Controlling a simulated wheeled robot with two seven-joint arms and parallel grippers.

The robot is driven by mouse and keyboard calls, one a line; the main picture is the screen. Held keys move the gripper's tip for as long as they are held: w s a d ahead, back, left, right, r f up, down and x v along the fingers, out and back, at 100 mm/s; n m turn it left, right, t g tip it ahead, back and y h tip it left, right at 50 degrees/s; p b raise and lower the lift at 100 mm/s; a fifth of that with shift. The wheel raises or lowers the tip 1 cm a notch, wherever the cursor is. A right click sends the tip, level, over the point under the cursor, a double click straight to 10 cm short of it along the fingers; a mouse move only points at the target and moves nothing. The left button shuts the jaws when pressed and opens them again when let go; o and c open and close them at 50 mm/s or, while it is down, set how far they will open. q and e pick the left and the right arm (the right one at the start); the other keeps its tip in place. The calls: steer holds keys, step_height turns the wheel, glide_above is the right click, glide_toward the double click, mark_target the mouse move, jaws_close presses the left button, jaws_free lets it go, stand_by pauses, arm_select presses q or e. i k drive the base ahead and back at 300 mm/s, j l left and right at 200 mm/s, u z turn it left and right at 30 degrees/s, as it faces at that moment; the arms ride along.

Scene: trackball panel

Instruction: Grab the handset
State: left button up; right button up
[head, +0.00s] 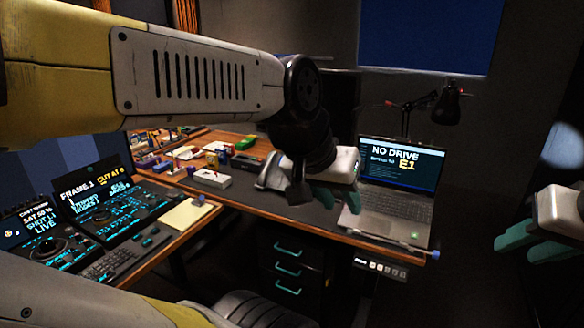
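I cannot make out a handset for certain in the head view; my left arm covers much of the middle of the desk. My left gripper (334,196), with a white body and teal fingers, hangs over the desk just left of the laptop. Its fingers overlap in the picture, so their gap is unclear, and I see nothing certain between them. My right gripper (522,246) is at the right edge, away from the desk. Its teal fingers are apart and empty.
A laptop (397,200) stands open at the desk's right end, with a black lamp (447,103) behind it. Trackball panels (100,212), a keyboard (112,262) and a yellow notepad (187,213) are at left. Small boxes (212,177) and several coloured items stand farther back. Drawers (288,270) are below.

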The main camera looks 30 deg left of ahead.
mark_target(261, 181)
steer(key=u, duration=0.4)
steer(key=i+j+u, duration=0.15)
steer(key=u, duration=0.25)
steer(key=i+u, duration=0.25)
steer(key=u, duration=0.2)
steer(key=i+u, duration=0.2)
steer(key=u, duration=0.2)
steer(key=i+l+u, duration=0.1)
steer(key=i, duration=0.3)
steer(key=i+l+u, duration=0.1)
steer(key=i, duration=0.25)
steer(key=i+l+u, duration=0.15)
steer(key=i+l, duration=0.1)
steer(key=i, duration=0.1)
